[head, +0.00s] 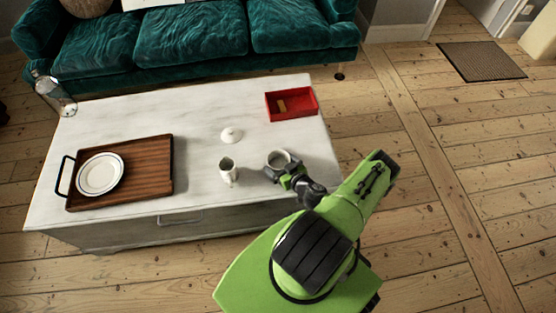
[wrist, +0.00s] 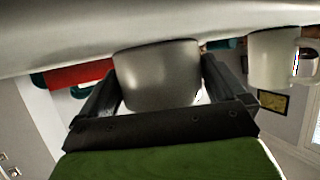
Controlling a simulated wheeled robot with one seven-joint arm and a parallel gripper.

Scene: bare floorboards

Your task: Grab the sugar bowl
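In the wrist view, the bowl (wrist: 158,75) sits between the two fingers of my gripper (wrist: 161,80). The fingers are spread about the bowl's width, close against its left and right sides. I cannot tell whether they press on it. In the head view my gripper (head: 285,177) reaches the bowl from the front. A white lid with a knob (head: 231,135) lies on the table, left of and behind the bowl.
A white jug (head: 228,172) stands left of the bowl, also seen in the wrist view (wrist: 271,58). A wooden tray (head: 150,172) holds a plate (head: 100,174). A red tray (head: 291,115) is at the back right. A bottle (head: 53,92) stands back left.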

